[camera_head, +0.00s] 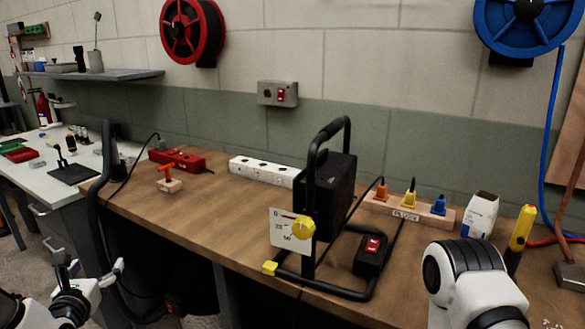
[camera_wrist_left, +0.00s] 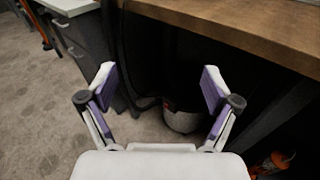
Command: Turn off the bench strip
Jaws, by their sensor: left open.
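A white power strip (camera_head: 262,171) with several dark sockets lies along the back of the wooden bench. A red strip-like box (camera_head: 178,160) with a black cable lies further left; I cannot tell which is the bench strip. A small black box (camera_head: 371,253) with a red rocker switch sits at the black-framed device. A grey wall box (camera_head: 278,93) also has a red switch. My left gripper (camera_head: 90,272) is low at the left, off the bench front, apart from all of these. Its fingers (camera_wrist_left: 157,88) are open and empty in the left wrist view. My right gripper is out of view.
The black-framed device (camera_head: 326,195) with a yellow dial stands mid-bench. A small block with a red-orange handle (camera_head: 169,180), a wooden plug holder (camera_head: 410,209), a white carton (camera_head: 481,214) and a yellow-black tool (camera_head: 521,229) are on the bench. The left-centre bench top is clear.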

